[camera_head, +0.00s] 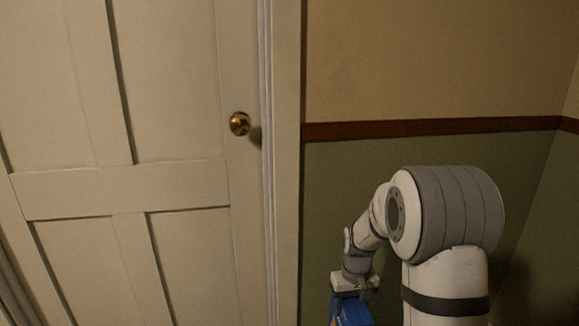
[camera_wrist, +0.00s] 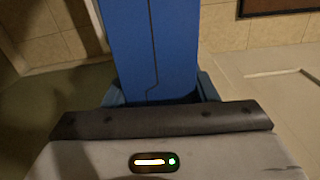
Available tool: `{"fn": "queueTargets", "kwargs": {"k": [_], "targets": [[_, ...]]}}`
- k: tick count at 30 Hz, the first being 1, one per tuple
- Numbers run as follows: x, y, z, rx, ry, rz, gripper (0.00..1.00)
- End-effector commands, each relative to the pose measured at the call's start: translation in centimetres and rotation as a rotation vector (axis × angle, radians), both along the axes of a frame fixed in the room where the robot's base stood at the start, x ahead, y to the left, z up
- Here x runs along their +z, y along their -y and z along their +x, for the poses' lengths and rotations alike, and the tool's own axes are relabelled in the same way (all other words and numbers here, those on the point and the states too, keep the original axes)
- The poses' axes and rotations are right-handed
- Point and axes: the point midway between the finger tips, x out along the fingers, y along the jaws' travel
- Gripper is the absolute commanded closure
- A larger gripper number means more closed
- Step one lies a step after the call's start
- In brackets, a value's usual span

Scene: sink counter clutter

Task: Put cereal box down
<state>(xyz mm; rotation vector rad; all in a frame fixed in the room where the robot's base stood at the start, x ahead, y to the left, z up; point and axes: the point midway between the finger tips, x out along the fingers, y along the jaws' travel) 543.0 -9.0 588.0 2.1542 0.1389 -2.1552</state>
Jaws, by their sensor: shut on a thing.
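The cereal box, a blue box (camera_head: 352,314), shows at the bottom edge of the head view, mostly cut off by the frame. In the wrist view the blue box (camera_wrist: 152,45) runs up from the jaws to the top edge. My gripper (camera_head: 354,290) is above the box in the head view, with its fingers hard to make out. In the wrist view my gripper (camera_wrist: 158,92) has a finger on each side of the box and is shut on it. The far end of the box is out of view, and no surface shows touching it.
A cream panelled door (camera_head: 120,185) with a brass knob (camera_head: 240,124) fills the left of the head view. A green and beige wall with a brown rail (camera_head: 430,128) stands behind my arm. The wrist view shows beige tiles (camera_wrist: 225,30) and a pale panelled surface (camera_wrist: 275,85). No counter or sink is recognisable.

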Motion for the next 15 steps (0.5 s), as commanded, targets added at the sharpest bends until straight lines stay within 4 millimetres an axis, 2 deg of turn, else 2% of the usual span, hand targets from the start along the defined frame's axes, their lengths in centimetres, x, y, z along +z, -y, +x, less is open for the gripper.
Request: {"fn": "queueTargets", "kwargs": {"k": [6,15], "targets": [[0.5,-0.8,-0.2,-0.131,0.001,0.000,1.00],[2.9,-0.8,-0.3,-0.130,-0.001,0.000,1.00]]}}
